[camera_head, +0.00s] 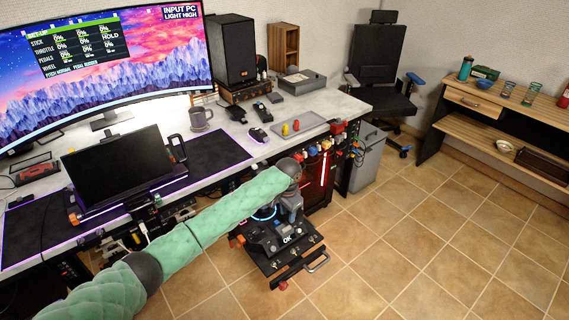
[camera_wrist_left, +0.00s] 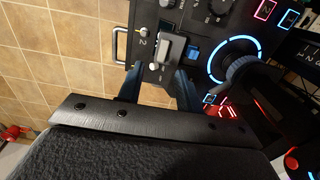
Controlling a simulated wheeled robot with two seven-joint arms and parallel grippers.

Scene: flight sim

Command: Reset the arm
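My left arm, in green padded sleeves, reaches from the lower left of the head view to a black control panel (camera_head: 277,243) below the desk. My left gripper (camera_head: 291,215) is over the panel's upper right part, its fingertips hard to make out there. In the left wrist view, the gripper (camera_wrist_left: 160,72) shows two dark blue fingers spread apart with nothing held between them. A grey lever (camera_wrist_left: 173,48) on the panel (camera_wrist_left: 205,45) lies just past the fingertips; contact cannot be told. My right gripper is not in view.
The panel has a blue-lit ring (camera_wrist_left: 232,60), small switches and a metal handle (camera_head: 318,262). The desk (camera_head: 345,98) holds monitors, a mug (camera_head: 200,118) and a grey tray (camera_head: 299,127). A grey bin (camera_head: 368,155) stands right of the desk. Tiled floor (camera_head: 430,250) is clear to the right.

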